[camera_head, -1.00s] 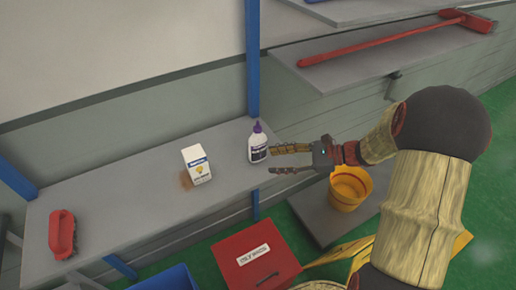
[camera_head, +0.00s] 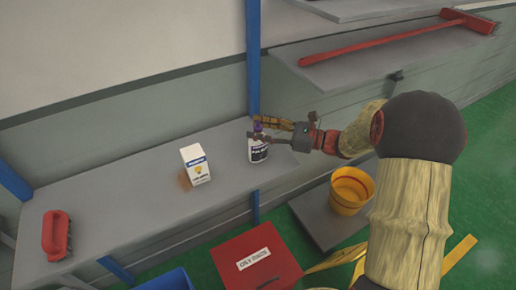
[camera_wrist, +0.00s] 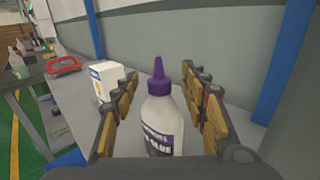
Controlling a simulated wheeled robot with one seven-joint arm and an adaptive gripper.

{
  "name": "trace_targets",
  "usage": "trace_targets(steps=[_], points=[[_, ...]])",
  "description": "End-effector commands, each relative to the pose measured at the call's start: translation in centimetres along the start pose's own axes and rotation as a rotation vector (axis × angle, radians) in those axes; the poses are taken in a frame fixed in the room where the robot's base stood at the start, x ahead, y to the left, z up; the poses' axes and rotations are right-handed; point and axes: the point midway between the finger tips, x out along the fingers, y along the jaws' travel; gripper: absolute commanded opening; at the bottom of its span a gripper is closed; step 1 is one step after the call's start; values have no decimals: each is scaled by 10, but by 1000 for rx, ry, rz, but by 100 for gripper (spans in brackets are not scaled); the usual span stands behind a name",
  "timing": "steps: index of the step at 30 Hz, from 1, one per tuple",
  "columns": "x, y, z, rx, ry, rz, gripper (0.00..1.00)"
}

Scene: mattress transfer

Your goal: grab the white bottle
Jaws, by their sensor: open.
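The white bottle (camera_head: 258,152) has a purple pointed cap and a dark label, and stands upright on the grey shelf near its right end. In the wrist view the bottle (camera_wrist: 163,117) stands between my two fingers, with a visible gap on each side. My gripper (camera_head: 268,130) reaches in from the right, and its fingers straddle the upper part of the bottle in the head view. It is open. The far finger and part of the bottle's top are partly hidden behind the near finger.
A white carton (camera_head: 195,165) stands left of the bottle on the shelf (camera_head: 120,205). A blue post (camera_head: 253,60) rises just behind the bottle. A red bin (camera_head: 256,258) and a yellow bucket (camera_head: 350,190) are below.

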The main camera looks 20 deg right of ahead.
Motion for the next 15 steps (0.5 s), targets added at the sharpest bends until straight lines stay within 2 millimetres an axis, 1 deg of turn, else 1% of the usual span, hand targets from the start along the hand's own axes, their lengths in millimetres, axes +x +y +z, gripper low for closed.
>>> trace_targets(steps=[2,8,15], points=[[3,0,0,-1,0,0,44],[3,0,1,-1,0,-1,44],[3,0,1,-1,0,-1,30]])
